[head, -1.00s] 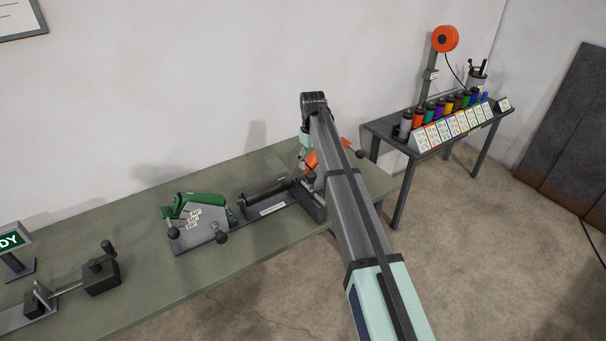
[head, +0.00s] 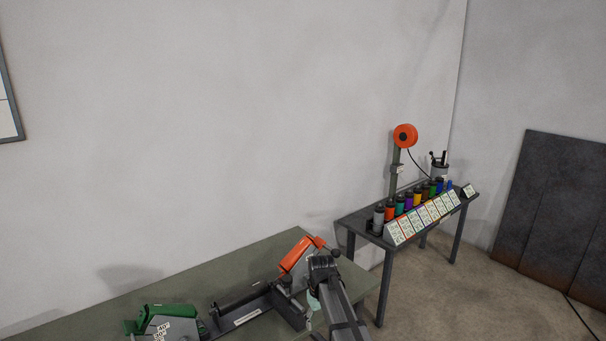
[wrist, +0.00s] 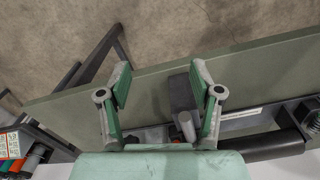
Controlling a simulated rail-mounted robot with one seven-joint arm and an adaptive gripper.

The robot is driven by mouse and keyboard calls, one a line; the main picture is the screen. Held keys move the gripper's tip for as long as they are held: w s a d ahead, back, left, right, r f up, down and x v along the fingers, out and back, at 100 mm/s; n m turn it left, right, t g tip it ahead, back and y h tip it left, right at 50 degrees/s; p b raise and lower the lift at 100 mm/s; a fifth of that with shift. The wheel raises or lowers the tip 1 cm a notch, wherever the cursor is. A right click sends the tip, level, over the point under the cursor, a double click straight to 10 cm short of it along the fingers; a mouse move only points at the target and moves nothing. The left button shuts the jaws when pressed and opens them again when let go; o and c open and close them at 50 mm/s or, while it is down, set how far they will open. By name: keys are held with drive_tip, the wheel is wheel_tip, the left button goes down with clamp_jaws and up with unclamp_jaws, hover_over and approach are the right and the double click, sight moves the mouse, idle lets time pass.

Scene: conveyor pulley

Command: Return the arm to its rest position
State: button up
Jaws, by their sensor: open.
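My gripper (wrist: 160,88) is open in the wrist view, its two green-padded fingers apart with nothing between them that it holds. It hangs above the right end of the green workbench (wrist: 245,72), over a dark grey fixture part (wrist: 182,95). In the head view my arm reaches in from the bottom, with its dark wrist joint beside the orange-topped fixture (head: 298,256). The gripper itself is mostly hidden there behind the arm.
A green-topped fixture (head: 158,319) and a dark roller (head: 243,300) sit on the bench to the left. A side table (head: 357,227) at the right holds several coloured canisters, cards and an orange reel (head: 405,136). A dark panel (head: 550,210) leans at far right.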

drive_tip(key=s+d+f+m, duration=0.2)
drive_tip(key=s+d+f, duration=0.2)
drive_tip(key=s, duration=0.4)
drive_tip(key=s+d+f+m, duration=0.1)
drive_tip(key=s+d+f, duration=0.3)
drive_tip(key=s, duration=0.5)
drive_tip(key=s+d+f+m, duration=0.2)
drive_tip(key=s+d+f, duration=0.2)
drive_tip(key=s, duration=0.4)
drive_tip(key=s+f+g+b, duration=0.3)
drive_tip(key=s+f, duration=0.9)
drive_tip(key=s, duration=0.2)
drive_tip(key=s+f+g+b, duration=0.3)
drive_tip(key=s+f, duration=0.9)
drive_tip(key=s, duration=0.3)
drive_tip(key=shift+s+f+g, duration=0.2)
drive_tip(key=shift+g, duration=0.2)
